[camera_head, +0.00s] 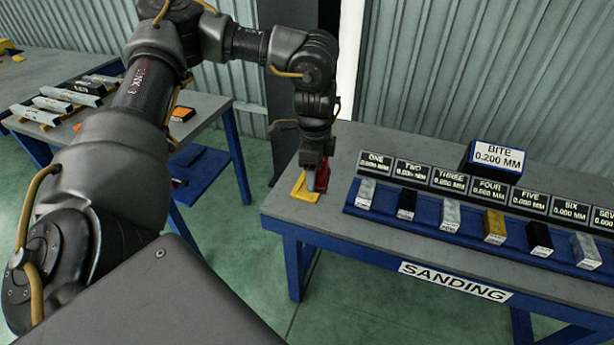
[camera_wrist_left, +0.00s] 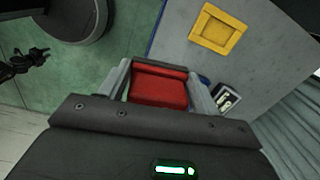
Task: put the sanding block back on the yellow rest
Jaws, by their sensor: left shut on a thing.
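The red sanding block (camera_wrist_left: 158,88) is between the two fingers of my left gripper (camera_wrist_left: 159,84) in the left wrist view. My left gripper (camera_head: 313,178) is shut on it. In the head view only a small red part of the block (camera_head: 323,178) shows beside the fingers. The yellow rest (camera_wrist_left: 218,30) is a bare square frame on the grey table, apart from the block in the wrist view. In the head view the rest (camera_head: 300,188) lies just left of the gripper, partly hidden by it. A small dark claw, apparently my right gripper (camera_wrist_left: 40,57), shows at the wrist view's left edge.
The sanding table (camera_head: 345,223) carries a blue tray (camera_head: 464,237) of several blocks, right of the gripper. Labelled signs (camera_head: 433,178) and a BITE display (camera_head: 497,156) stand behind it. Another table (camera_head: 212,123) with parts stands at left, across a floor gap.

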